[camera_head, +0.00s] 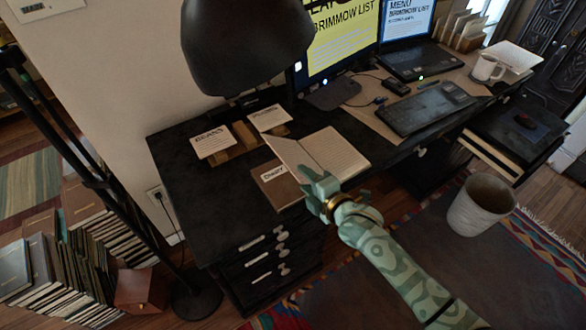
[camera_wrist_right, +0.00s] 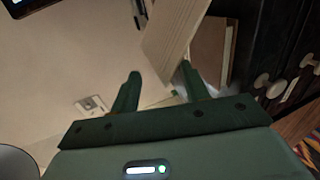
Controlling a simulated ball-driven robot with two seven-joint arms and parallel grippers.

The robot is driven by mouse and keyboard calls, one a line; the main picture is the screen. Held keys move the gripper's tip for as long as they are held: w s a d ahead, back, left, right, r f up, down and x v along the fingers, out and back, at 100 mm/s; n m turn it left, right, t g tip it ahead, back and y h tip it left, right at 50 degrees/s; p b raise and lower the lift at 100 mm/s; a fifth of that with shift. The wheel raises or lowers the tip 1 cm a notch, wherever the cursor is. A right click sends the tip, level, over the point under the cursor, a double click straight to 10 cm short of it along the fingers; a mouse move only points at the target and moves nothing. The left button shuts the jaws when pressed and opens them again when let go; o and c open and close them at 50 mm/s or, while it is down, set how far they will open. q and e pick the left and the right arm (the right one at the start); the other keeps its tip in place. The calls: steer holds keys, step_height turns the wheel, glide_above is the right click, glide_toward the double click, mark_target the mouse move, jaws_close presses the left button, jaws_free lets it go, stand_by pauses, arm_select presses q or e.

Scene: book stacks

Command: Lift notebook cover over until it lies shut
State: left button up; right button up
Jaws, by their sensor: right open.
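An open notebook (camera_head: 338,151) with pale ruled pages lies near the front edge of the black desk. Its left leaf or cover (camera_head: 288,153) stands tilted up; I cannot tell which. A brown book labelled "Diary" (camera_head: 273,185) lies just left of it, partly under it. My right gripper (camera_head: 316,180) is open at the near edge of the notebook, hiding its lower corner. In the right wrist view a pale lined panel (camera_wrist_right: 174,42) reaches down between the open fingers (camera_wrist_right: 158,78); contact is unclear. My left gripper is not in view.
Labelled cards (camera_head: 212,143) stand on a wooden holder behind the notebook. A dark lamp (camera_head: 240,45) hangs over the desk's back. A keyboard (camera_head: 408,108), laptop (camera_head: 408,60) and mug (camera_head: 487,69) sit to the right. The desk's left end is clear.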

steer(key=shift+w+d+r, duration=0.15)
steer(key=shift+d+r, duration=0.1)
steer(key=shift+r, duration=0.2)
steer(key=shift+w+d+r+p, duration=0.35)
steer(key=shift+d+r+p, duration=0.15)
steer(key=shift+r+p, duration=0.2)
steer(key=shift+w+d+r+p, duration=0.4)
steer(key=shift+w+d+r, duration=0.05)
steer(key=shift+d+r, duration=0.2)
